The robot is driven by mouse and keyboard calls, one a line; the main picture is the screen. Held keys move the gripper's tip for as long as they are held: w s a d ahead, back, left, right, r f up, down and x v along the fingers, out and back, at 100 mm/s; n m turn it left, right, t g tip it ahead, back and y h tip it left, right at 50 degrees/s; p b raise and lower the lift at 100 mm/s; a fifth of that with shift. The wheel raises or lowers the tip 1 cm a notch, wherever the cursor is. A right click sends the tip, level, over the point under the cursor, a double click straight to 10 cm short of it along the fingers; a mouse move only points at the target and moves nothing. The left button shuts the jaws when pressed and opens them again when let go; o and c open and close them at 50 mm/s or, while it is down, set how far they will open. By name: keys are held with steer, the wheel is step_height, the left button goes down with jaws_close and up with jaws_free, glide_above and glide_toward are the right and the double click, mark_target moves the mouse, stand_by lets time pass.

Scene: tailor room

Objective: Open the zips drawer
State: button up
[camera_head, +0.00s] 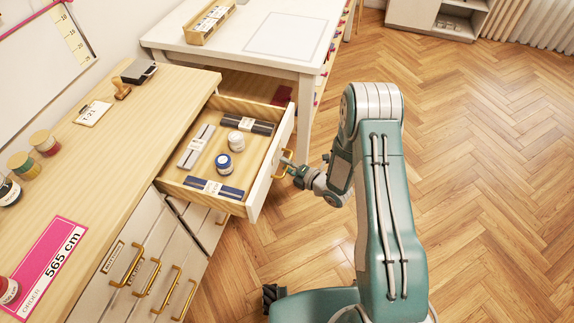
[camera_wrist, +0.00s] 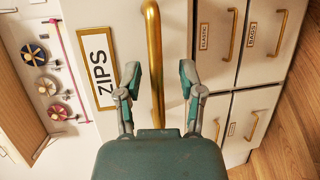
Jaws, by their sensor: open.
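The zips drawer (camera_head: 270,178) stands pulled out from the wooden-topped cabinet, its inside showing in the head view. Its white front bears a brass-framed ZIPS label (camera_wrist: 97,70) in the wrist view. Inside lie a dark zip pack (camera_head: 248,124), a grey pack (camera_head: 194,148), a blue pack (camera_head: 214,189) and two round jars or spools (camera_head: 223,163). My gripper (camera_wrist: 159,72) is open, with one finger on each side of the brass handle (camera_wrist: 155,50). In the head view, my gripper (camera_head: 291,168) is at the drawer front. Contact with the handle cannot be told.
Shut drawers with brass handles (camera_head: 146,278) lie below and beside the open one; labels ELASTIC (camera_wrist: 205,36) and BAGS (camera_wrist: 276,37) show. A white table (camera_head: 240,50) stands behind. The cabinet top (camera_head: 95,155) holds several small items. The wooden floor (camera_head: 470,170) at right is clear.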

steer(key=v, duration=1.2)
steer(key=w+d+r+m+h, duration=0.5)
steer(key=w+r+m+h, duration=0.15)
steer(key=r, duration=0.55)
steer(key=s+d+r+m+h, duration=0.2)
steer(key=r+m+h, duration=0.1)
steer(key=r+m, duration=0.15)
steer(key=s+d+r+m+h, duration=0.1)
steer(key=d+r+m+h, duration=0.15)
steer(key=r, duration=0.35)
steer(key=s+a+r+m+g, duration=0.1)
steer(key=s+r+m, duration=0.3)
steer(key=s, duration=0.4)
steer(key=s+a+r+m+g, duration=0.2)
steer(key=s+r+m, duration=0.1)
steer(key=s+m, duration=0.3)
steer(key=s+a+r+m+g, duration=0.2)
steer(key=s+r+m, duration=0.2)
steer(key=s, duration=0.6)
steer(key=shift+s+a+r+m, duration=0.15)
steer(key=shift+a+r+m, duration=0.25)
steer(key=shift+m, duration=0.05)
